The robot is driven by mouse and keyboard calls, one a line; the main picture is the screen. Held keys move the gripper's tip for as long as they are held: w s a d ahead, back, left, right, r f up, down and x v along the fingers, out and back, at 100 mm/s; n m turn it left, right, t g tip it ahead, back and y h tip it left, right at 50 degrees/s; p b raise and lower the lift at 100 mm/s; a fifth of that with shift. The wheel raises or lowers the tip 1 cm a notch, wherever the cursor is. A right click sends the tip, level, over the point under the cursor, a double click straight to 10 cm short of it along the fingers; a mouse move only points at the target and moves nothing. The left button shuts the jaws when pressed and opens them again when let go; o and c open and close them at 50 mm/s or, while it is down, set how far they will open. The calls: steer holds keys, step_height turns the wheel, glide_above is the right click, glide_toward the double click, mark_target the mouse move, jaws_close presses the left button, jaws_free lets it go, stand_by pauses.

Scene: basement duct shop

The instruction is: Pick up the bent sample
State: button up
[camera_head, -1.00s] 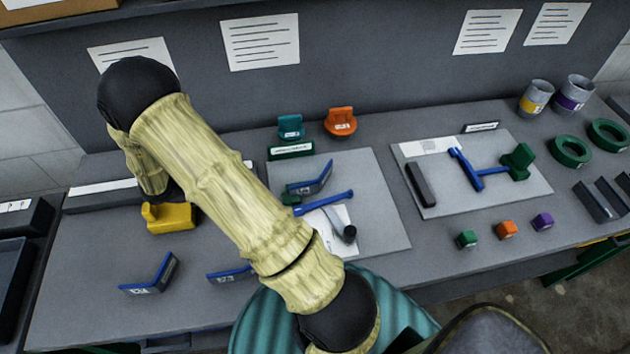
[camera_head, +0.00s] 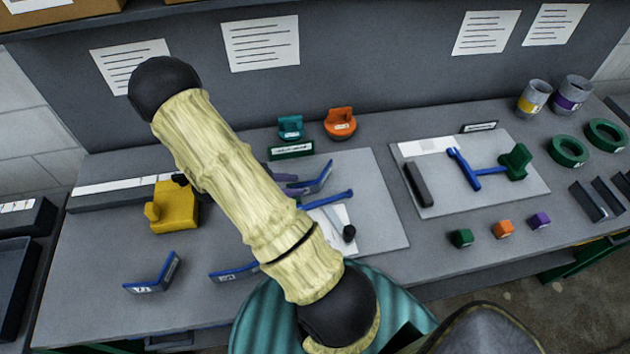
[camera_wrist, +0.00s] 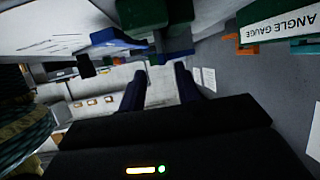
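Three blue bent pieces show in the head view. One bent piece (camera_head: 318,178) stands on the grey mat (camera_head: 380,215), and two labelled ones, a left bent piece (camera_head: 153,273) and another bent piece (camera_head: 234,271), sit near the bench front. I cannot tell which is the bent sample. My gripper (camera_head: 291,184) is mostly hidden behind my arm; its purple fingers show just left of the bent piece on the mat. In the wrist view, my gripper (camera_wrist: 158,74) has its fingers apart with nothing clearly between them. Contact with the piece cannot be told.
A blue bar (camera_head: 330,198) and a dark-ended tool (camera_head: 348,233) lie close by on the mat. A teal block (camera_head: 291,127) and an orange block (camera_head: 340,122) stand behind, near the "ANGLE GAUGE" label (camera_wrist: 281,28). A yellow block (camera_head: 176,208) is left of my arm.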

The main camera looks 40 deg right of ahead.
mark_target(307, 183)
steer(key=x, duration=0.1)
steer(key=p+x, duration=0.1)
steer(key=x, duration=0.2)
steer(key=shift+w+d+r, duration=0.1)
steer(key=shift+w+d, duration=0.15)
steer(key=shift+d, duration=0.1)
steer(key=shift+s+d+f, duration=0.15)
steer(key=shift+d+f, duration=0.05)
steer(key=shift+d, duration=0.1)
jaws_close()
